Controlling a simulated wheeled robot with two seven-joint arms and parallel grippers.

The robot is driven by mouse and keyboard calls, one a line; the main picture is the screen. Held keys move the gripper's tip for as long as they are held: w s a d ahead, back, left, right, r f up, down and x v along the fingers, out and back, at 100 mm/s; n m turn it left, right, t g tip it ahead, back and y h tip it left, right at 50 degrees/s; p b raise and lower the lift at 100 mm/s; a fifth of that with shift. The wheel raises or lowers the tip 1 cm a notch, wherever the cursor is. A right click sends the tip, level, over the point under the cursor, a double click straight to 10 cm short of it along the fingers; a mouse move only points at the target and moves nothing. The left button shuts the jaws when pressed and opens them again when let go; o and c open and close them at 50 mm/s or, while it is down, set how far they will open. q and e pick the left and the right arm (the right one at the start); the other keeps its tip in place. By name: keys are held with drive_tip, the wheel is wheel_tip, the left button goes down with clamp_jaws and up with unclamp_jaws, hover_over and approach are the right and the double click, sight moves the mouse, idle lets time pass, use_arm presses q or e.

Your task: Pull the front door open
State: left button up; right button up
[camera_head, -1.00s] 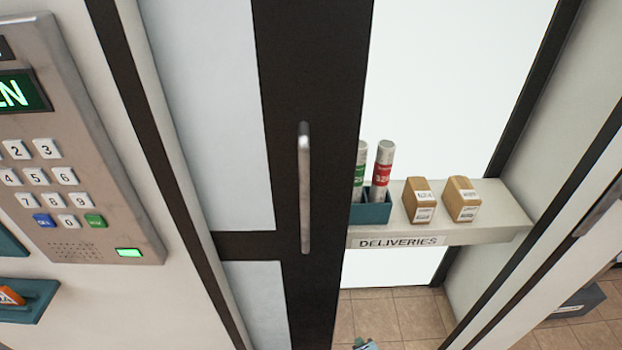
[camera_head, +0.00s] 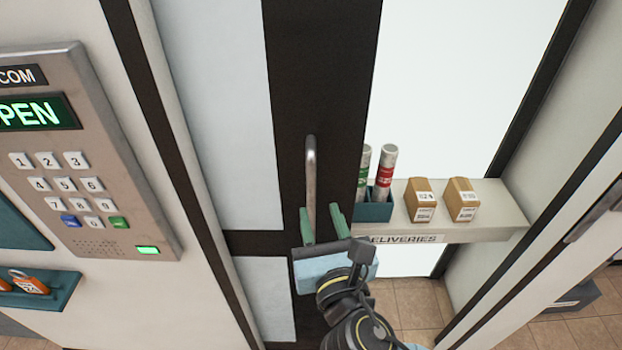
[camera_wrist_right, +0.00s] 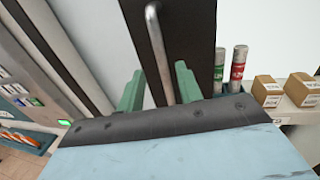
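The front door (camera_head: 285,110) has a dark frame with pale panels. Its upright metal handle (camera_head: 311,180) is on the dark stile, and it also shows in the right wrist view (camera_wrist_right: 160,50). My right gripper (camera_head: 321,215) is open, with its green fingers on either side of the handle's lower part in the head view. In the right wrist view the handle runs down between the two fingers (camera_wrist_right: 158,85). I cannot tell whether a finger touches it. The handle's lower end is hidden by the gripper. My left gripper is not in view.
A keypad panel (camera_head: 85,185) with a green OPEN display is on the left wall, above a teal tray (camera_head: 55,295) with an orange tag. Right of the handle, a deliveries shelf (camera_head: 500,215) holds two boxes (camera_head: 440,200) and two tubes (camera_head: 375,172).

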sight(312, 187)
drive_tip(key=w, duration=0.3)
drive_tip(key=w+a, duration=0.1)
drive_tip(key=w, duration=0.4)
drive_tip(key=shift+w+a, duration=0.3)
drive_tip(key=shift+a, duration=0.05)
clamp_jaws()
